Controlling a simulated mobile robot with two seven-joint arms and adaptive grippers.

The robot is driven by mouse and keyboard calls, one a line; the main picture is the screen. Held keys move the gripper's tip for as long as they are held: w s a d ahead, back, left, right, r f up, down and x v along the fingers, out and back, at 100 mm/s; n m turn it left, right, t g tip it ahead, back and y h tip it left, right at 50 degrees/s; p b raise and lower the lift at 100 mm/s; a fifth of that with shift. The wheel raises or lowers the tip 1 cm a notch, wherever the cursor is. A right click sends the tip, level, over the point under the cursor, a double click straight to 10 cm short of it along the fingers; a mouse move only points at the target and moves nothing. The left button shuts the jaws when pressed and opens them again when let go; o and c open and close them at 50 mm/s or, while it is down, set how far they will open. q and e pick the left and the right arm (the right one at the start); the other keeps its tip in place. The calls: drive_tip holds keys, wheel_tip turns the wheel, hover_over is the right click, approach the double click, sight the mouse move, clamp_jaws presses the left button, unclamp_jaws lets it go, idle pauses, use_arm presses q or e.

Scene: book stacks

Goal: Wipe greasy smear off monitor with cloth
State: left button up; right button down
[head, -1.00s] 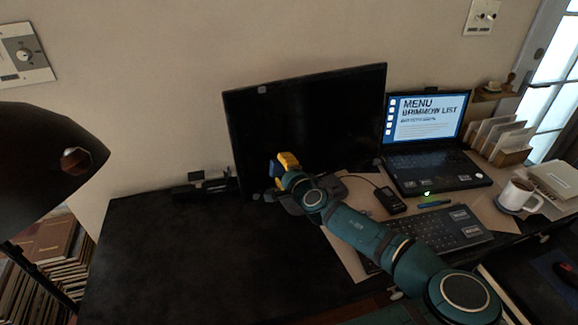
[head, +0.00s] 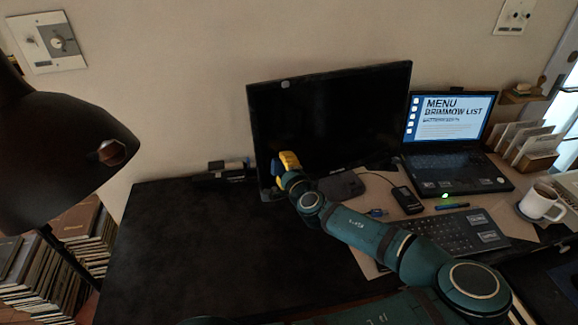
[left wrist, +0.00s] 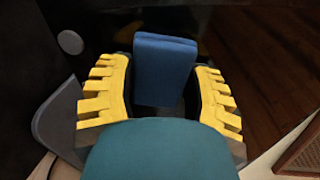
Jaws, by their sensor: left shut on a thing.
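The monitor (head: 345,115) stands at the back of the dark desk, its screen black. A small pale grey spot (head: 285,85) shows near its upper left corner; I cannot tell whether it is the smear. My left gripper (head: 287,162), with yellow fingers, is in front of the monitor's lower left part. It is shut on the folded blue cloth (left wrist: 163,68), which sits between the yellow fingers in the left wrist view. In the head view only a bit of the cloth (head: 273,152) shows. Contact between cloth and screen is unclear. My right gripper is out of view.
Right of the monitor are a lit laptop (head: 455,140), a keyboard (head: 455,235), a small black device (head: 407,200) and a white mug (head: 541,203). A black lamp (head: 65,150) overhangs the left. The desk's left part (head: 210,255) is clear.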

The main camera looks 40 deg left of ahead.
use_arm(q)
drive_tip(key=shift+v, duration=2.95)
drive_tip(key=shift+p+v, duration=0.4)
drive_tip(key=shift+v, duration=1.1)
